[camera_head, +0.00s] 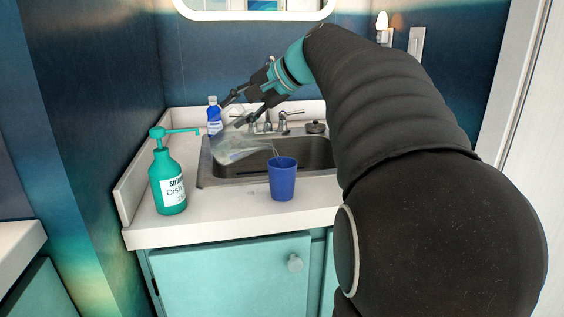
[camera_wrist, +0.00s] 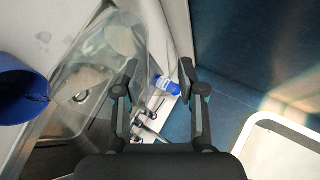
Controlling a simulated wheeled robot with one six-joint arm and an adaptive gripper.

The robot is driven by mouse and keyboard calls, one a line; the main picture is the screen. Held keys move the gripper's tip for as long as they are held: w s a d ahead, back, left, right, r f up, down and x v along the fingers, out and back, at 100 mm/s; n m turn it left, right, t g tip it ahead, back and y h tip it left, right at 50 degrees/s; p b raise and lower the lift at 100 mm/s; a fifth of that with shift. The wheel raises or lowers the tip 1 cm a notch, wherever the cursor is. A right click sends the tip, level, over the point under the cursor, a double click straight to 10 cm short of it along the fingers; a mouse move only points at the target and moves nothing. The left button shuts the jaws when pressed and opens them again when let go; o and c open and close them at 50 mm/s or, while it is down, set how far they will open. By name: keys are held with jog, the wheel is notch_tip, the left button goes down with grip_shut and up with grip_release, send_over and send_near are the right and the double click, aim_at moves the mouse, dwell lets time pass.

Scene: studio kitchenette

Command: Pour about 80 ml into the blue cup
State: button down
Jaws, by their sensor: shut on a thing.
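The blue cup (camera_head: 283,182) stands upright on the counter in front of the sink. Part of it shows at the left edge of the wrist view (camera_wrist: 14,92). My gripper (camera_head: 236,108) is shut on a clear pitcher (camera_head: 236,150) above the sink's left side. The pitcher is tipped well over, its mouth toward the cup. A thin clear streak shows just above the cup's rim and looks like liquid. The pitcher also fills the left of the wrist view (camera_wrist: 97,62), beside my gripper (camera_wrist: 160,75). The level inside the cup is hidden.
A teal dish soap pump bottle (camera_head: 168,182) stands left of the cup, its spout pointing right. A small blue bottle (camera_head: 214,118) stands behind the sink (camera_head: 315,155), near the faucet (camera_head: 265,126). Bare counter (camera_head: 225,215) lies between soap and cup.

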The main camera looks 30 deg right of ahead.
jog(key=shift+w+a+f+g+h, duration=0.45)
jog(key=shift+f+g+h, duration=0.25)
jog(key=shift+g+h, duration=0.15)
jog(key=shift+w+a+f+g+h, duration=0.3)
jog(key=shift+w+a+f+h, duration=0.05)
jog(key=shift+f, duration=0.15)
jog(key=shift+w+a+f+g+h, duration=0.25)
jog(key=shift+w+a+f+h, duration=0.1)
jog(key=shift+f, duration=0.1)
dwell(0.9)
